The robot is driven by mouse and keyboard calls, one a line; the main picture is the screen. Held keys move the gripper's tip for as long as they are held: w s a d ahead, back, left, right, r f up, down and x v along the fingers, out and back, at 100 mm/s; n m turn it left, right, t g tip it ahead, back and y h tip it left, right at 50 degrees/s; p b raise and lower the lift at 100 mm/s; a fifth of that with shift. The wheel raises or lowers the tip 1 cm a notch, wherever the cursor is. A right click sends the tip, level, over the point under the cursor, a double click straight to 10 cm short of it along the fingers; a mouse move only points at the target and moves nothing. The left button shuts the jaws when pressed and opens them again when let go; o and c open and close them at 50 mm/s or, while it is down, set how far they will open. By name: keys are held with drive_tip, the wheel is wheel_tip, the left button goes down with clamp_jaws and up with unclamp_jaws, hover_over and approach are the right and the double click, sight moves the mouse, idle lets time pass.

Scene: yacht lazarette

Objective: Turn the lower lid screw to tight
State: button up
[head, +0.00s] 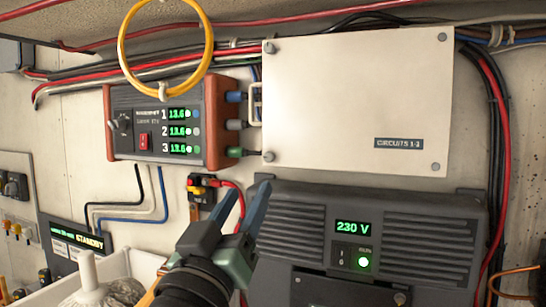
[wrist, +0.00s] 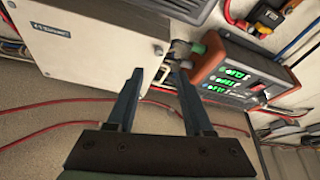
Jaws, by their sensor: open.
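The white box lid (head: 350,100), labelled CIRCUITS 1-3, is mounted on the wall with a screw at each corner. The lower left lid screw (head: 268,156) is a small grey head; it also shows in the wrist view (wrist: 158,50). The lower right lid screw (head: 435,167) is similar. How tight either is cannot be told. My gripper (head: 248,186) is open and empty, below the lower left screw in the head view. In the wrist view my gripper (wrist: 160,71) has that screw beyond and between its fingertips, apparently touching neither finger.
A red-sided charger (head: 168,124) with plugs and cables is left of the lid. A dark inverter (head: 372,232) reading 230 V is below. A yellow cable loop (head: 125,62) hangs upper left. Red and black cables (head: 497,130) run down the right.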

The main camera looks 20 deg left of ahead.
sight(268, 159)
drive_tip(key=p+x, duration=0.3)
drive_tip(key=x, duration=0.5)
drive_tip(key=shift+d, duration=0.1)
drive_tip(key=shift+w+r, duration=0.15)
drive_tip(key=shift+w, duration=0.45)
drive_tip(key=shift+c, duration=0.2)
clamp_jaws()
